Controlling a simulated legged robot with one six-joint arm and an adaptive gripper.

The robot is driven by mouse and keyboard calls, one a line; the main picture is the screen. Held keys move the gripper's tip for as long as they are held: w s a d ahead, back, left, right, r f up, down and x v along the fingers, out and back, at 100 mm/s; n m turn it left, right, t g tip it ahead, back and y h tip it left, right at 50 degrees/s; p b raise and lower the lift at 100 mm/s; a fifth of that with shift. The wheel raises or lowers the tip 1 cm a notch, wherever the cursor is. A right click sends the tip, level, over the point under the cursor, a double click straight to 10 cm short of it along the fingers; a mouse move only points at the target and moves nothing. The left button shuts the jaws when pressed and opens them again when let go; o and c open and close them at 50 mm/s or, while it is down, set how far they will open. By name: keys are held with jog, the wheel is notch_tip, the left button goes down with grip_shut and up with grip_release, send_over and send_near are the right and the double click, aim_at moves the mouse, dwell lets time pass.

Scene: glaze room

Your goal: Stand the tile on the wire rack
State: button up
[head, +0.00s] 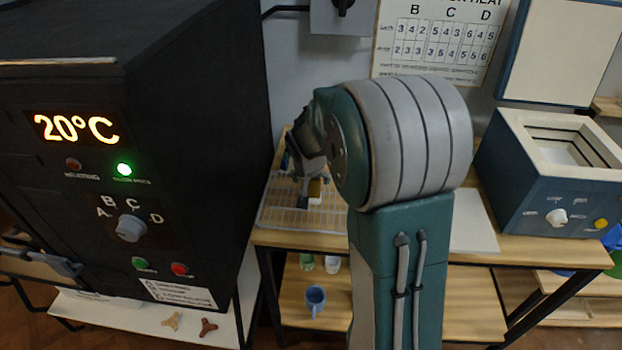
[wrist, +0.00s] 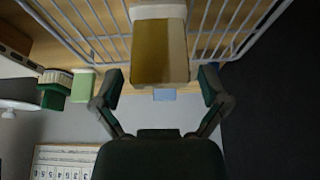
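The tile (wrist: 160,52), with a brown glazed part and a cream part, is in the wrist view, in line with the gap between my fingers. My gripper (wrist: 161,87) is open, with clear space between each finger and the tile. The wire rack (wrist: 233,32) shows its white wires on both sides of the tile. In the head view the rack (head: 272,213) lies on the wooden table, and the pale tile (head: 315,190) shows at it beside my gripper (head: 307,193). My arm hides part of the rack. Whether the tile touches the wires is hard to tell.
A black kiln (head: 215,150) reading 20°C stands close on the left. A blue kiln (head: 545,180) with a raised lid is on the right. A pale sheet (head: 472,225) lies on the table between. A blue mug (head: 315,298) stands on the shelf below.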

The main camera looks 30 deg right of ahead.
dwell(0.3)
jog(key=v, duration=1.2)
jog(key=s+a+r+n+y, duration=0.1)
jog(key=s+a+n, duration=0.2)
jog(key=s+a, duration=0.3)
jog(key=s+a+r+n+t+y, duration=0.1)
jog(key=s+a, duration=0.5)
jog(key=s, duration=0.9)
jog(key=r+n, duration=0.1)
jog(key=n, duration=0.1)
jog(key=shift+s+r+n+t+y, duration=0.2)
jog(key=shift+s+n+t+y, duration=0.1)
jog(key=shift+s+n, duration=0.1)
jog(key=shift+w, duration=0.1)
